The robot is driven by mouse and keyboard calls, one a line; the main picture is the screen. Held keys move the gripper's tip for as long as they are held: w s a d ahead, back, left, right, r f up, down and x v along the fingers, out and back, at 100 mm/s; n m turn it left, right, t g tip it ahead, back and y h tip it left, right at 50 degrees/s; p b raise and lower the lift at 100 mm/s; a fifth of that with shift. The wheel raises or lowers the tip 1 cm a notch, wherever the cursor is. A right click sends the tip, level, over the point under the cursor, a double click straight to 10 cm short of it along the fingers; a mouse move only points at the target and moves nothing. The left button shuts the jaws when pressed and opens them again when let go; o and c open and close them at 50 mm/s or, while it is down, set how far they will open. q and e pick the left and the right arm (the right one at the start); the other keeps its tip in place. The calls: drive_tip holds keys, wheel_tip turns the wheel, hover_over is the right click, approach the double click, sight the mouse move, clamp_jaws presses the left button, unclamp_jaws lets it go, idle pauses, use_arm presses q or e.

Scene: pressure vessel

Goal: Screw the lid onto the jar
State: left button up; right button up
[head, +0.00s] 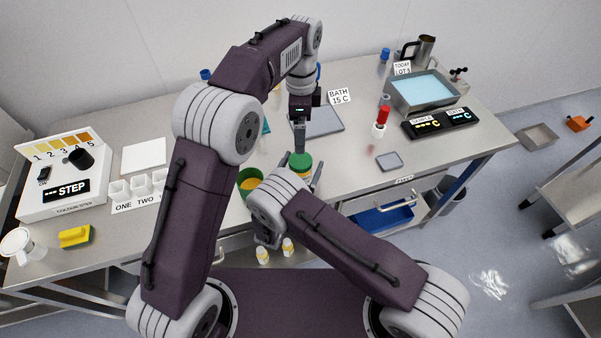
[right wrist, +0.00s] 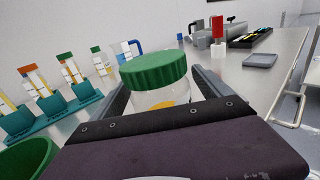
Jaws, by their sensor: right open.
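The jar (right wrist: 165,97) is clear with something yellow inside and stands upright. The green ribbed lid (right wrist: 155,70) sits on its mouth; how tightly cannot be told. In the head view the lid (head: 301,161) shows just above my right wrist, which hides most of the jar. My right gripper (head: 299,176) is open, with one finger on each side of the jar; contact cannot be made out. My left gripper (head: 299,143) points down above the lid in the head view. Its fingers overlap into one narrow bar, so its opening is unclear.
A green container (head: 249,180) stands just left of the jar. A red-topped bottle (head: 380,122) and small grey tray (head: 390,161) stand right.

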drive_tip(key=v, duration=0.8)
